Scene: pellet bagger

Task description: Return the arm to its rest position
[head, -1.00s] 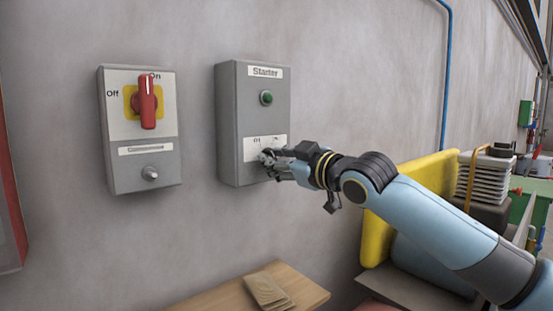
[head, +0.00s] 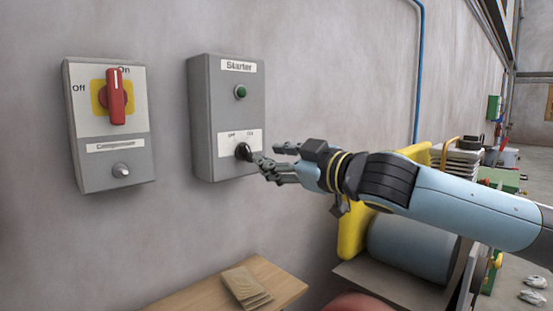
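My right gripper (head: 268,160) is open and empty, its fingers spread just to the right of the black knob (head: 243,151) on the grey Starter box (head: 228,85). A fingertip overlaps the knob's edge in the picture, and I cannot tell whether they touch. The knob sits below an off/on label, and a green button (head: 240,91) is above it. My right arm reaches in from the right edge. My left gripper is not in view.
A Compressor box with a red switch (head: 116,96) pointing to On hangs at left. A wooden table (head: 190,297) with flat tan pieces (head: 246,286) is below. A yellow panel (head: 354,232) and a grey-blue cylinder (head: 410,246) stand below the arm.

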